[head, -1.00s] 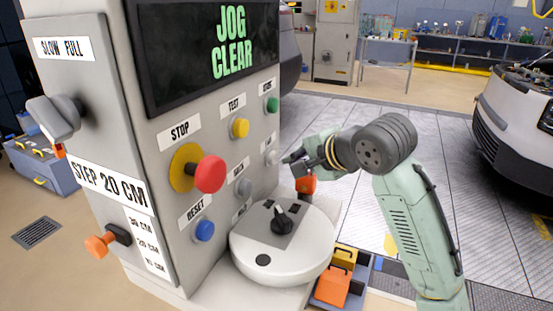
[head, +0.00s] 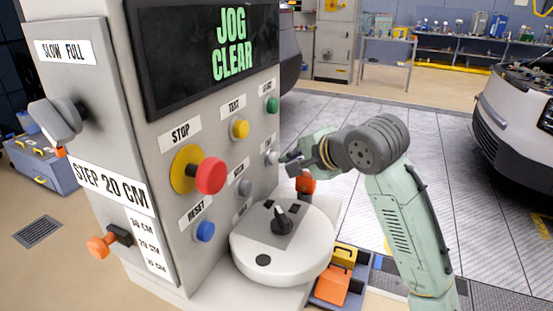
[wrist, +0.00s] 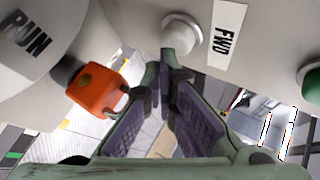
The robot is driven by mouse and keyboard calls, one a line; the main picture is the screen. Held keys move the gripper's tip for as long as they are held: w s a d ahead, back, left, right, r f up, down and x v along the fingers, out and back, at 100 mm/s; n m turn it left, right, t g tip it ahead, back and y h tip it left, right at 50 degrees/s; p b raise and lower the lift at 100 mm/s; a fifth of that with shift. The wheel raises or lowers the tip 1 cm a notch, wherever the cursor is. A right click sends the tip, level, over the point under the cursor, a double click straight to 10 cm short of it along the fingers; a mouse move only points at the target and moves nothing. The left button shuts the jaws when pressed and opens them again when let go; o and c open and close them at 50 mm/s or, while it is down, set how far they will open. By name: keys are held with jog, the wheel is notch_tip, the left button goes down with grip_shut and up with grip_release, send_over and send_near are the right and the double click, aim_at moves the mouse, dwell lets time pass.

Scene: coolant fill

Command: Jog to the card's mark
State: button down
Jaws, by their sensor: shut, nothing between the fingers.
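The grey console has a screen (head: 215,50) reading JOG CLEAR. A STEP 20 CM card (head: 108,183) is on its left side, above an orange-knobbed lever (head: 99,246) beside the 30, 20 and 10 CM marks. A SLOW FULL card (head: 63,50) is above a grey handle (head: 55,115). My gripper (head: 284,158) is shut and empty by the white button (head: 271,158) on the console's right. In the wrist view the fingertips (wrist: 166,66) are just below that white button (wrist: 182,34), beside the FWD label (wrist: 227,32). I cannot tell if they touch it.
The red STOP button (head: 209,176), yellow TEST button (head: 240,129), green button (head: 271,105) and blue RESET button (head: 205,231) are on the same face. An orange block (wrist: 97,88) is close left of my fingers. A round selector housing (head: 283,262) juts out below.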

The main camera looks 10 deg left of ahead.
jog(key=shift+w+a, duration=0.15)
jog(key=shift+a, duration=0.35)
dwell(1.1)
dwell(2.3)
jog(key=shift+s+d+p, duration=0.3)
jog(key=shift+d+p, duration=0.1)
jog(key=shift+d, duration=0.55)
jog(key=shift+d, duration=0.1)
jog(key=d, duration=0.1)
jog(key=s+d, duration=0.1)
jog(key=d, duration=0.1)
jog(key=d+p, duration=0.1)
jog(key=shift+s+d, duration=0.25)
jog(key=shift+s, duration=0.05)
jog(key=shift+d, duration=0.1)
